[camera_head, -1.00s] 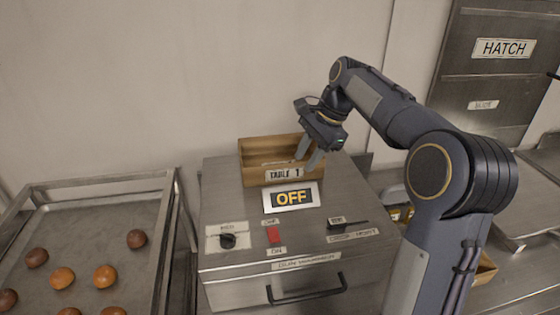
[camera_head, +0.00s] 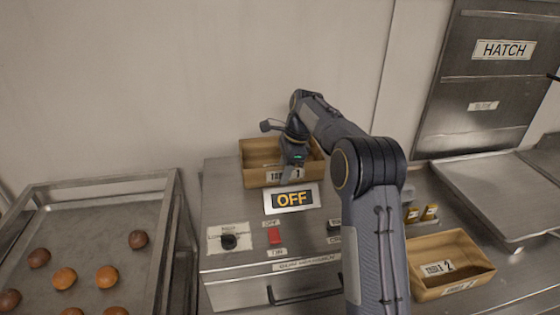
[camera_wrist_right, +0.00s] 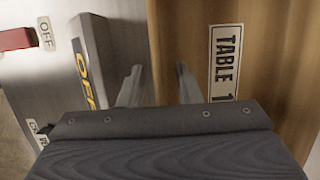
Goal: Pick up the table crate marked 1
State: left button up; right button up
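The wooden crate marked TABLE 1 (camera_head: 252,178) stands on top of the steel machine, behind the OFF display. In the right wrist view its front wall and TABLE 1 label (camera_wrist_right: 224,62) fill the right side. My right gripper (camera_head: 288,180) points down at the front wall of this crate and covers part of its label in the head view. In the right wrist view its two fingers (camera_wrist_right: 158,84) are apart, near the crate's front wall. I cannot tell whether they touch it. The left gripper is not in view.
The steel machine (camera_head: 225,190) carries an OFF display (camera_head: 291,198), a knob and a red switch. A second crate marked TABLE 2 (camera_head: 425,250) sits on the counter at right. A tray (camera_head: 100,205) with several buns is at left. A hatch (camera_head: 505,50) is at the back right.

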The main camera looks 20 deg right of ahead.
jog(key=shift+f, duration=0.2)
jog(key=c, duration=0.7)
grip_shut()
jog(key=shift+r, duration=0.1)
